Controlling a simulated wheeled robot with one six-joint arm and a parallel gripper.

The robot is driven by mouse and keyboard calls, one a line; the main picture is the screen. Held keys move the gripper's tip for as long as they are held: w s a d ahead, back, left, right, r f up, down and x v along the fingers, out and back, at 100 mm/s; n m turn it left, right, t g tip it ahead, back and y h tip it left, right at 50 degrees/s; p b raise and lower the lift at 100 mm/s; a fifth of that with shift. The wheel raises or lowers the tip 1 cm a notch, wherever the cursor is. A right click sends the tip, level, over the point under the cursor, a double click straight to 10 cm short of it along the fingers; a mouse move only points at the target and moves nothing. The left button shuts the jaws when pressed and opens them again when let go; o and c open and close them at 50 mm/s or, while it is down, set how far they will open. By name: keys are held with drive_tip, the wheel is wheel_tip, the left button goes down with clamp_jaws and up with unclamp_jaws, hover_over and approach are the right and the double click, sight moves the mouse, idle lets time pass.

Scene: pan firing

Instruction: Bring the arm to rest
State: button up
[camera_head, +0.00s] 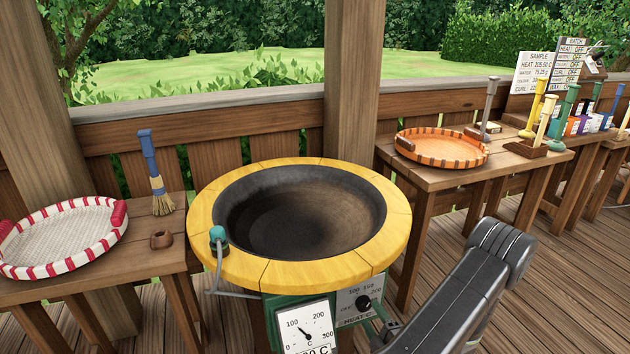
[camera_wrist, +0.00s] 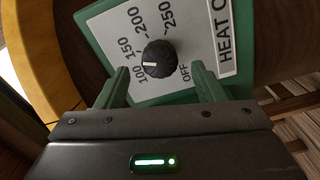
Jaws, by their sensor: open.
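My gripper (camera_wrist: 161,80) is open in the wrist view. Its two green fingers stand apart, one on each lower side of the black heat knob (camera_wrist: 159,58), with nothing held between them. I cannot tell whether they touch the knob. The knob sits on a white dial plate (camera_wrist: 215,35) with a green edge; its white mark is on its left side, towards the 100 and 150 labels. In the head view, my arm (camera_head: 465,295) reaches in from the lower right towards the knob (camera_head: 363,302), and the gripper is mostly out of frame.
A yellow-rimmed pan (camera_head: 222,262) stands over the dial and a gauge (camera_head: 307,328). A blue-handled brush (camera_head: 160,190) and red-and-white tray (camera_head: 62,270) are on the left table. An orange tray (camera_head: 440,165) and stampers are on the right tables. Deck floor at right is clear.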

sight(366, 308)
drive_tip(key=shift+x, duration=2)
drive_tip(key=shift+s, duration=0.15)
drive_tip(key=v, duration=1.4)
drive_tip(key=x, duration=1.4)
drive_tip(key=shift+w+a, duration=0.1)
drive_tip(key=shift+w, duration=0.15)
drive_tip(key=shift+s+n+b, duration=0.15)
drive_tip(key=shift+n+b, duration=0.15)
drive_tip(key=shift+n, duration=0.5)
drive_tip(key=n+b, duration=0.2)
drive_tip(key=n, duration=0.4)
drive_tip(key=shift+n, duration=0.3)
drive_tip(key=n+b, duration=0.1)
drive_tip(key=n, duration=0.3)
drive_tip(key=shift+n+b, duration=0.3)
drive_tip(key=shift+n, duration=1.6)
